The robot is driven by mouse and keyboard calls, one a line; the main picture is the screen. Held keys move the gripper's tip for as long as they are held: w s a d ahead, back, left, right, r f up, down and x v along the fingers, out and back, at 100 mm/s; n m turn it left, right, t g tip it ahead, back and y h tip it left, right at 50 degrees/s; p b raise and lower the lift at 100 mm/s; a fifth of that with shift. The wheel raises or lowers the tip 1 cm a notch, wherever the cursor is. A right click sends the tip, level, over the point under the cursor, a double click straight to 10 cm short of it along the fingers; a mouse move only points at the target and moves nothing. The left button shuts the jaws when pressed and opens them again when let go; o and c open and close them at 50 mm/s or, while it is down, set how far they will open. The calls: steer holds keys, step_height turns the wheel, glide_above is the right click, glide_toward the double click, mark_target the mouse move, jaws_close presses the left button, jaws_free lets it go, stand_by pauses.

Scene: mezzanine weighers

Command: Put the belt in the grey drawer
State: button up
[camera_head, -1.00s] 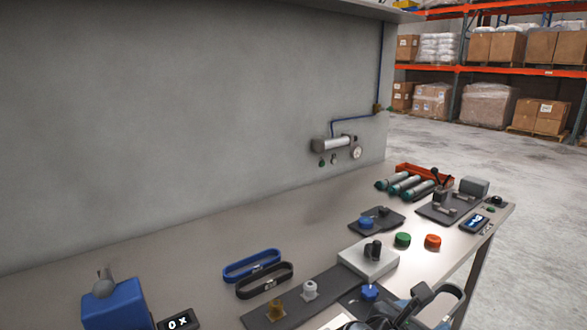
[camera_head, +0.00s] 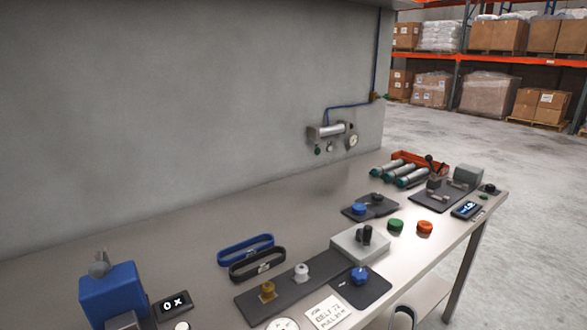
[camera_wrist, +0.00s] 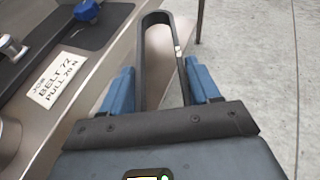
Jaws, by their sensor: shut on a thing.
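The belt (camera_wrist: 140,60) is a dark grey closed loop with a small pale clasp. In the wrist view my gripper (camera_wrist: 162,70) is shut on it, with the belt between the two blue fingers and its rounded end pointing away. The belt is in the air beside the bench's front edge, above the floor. In the head view my gripper is out of sight. I cannot make out the grey drawer in either view.
A blue belt (camera_head: 246,249) and a black belt (camera_head: 258,267) lie on the bench. A job card (camera_head: 328,312) reading "BELT 72" lies near the front edge, beside a dark pad with a blue knob (camera_head: 359,274). A bench leg (camera_head: 465,270) stands at right; the floor beyond is clear.

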steer(key=s+d+f+n+t+y, duration=0.1)
steer(key=s+f+n+y, duration=0.4)
steer(key=f, duration=0.3)
steer(key=shift+s+d+y, duration=0.3)
steer(key=shift+s+y, duration=0.2)
steer(key=shift+s, duration=0.05)
steer(key=shift+a, duration=0.1)
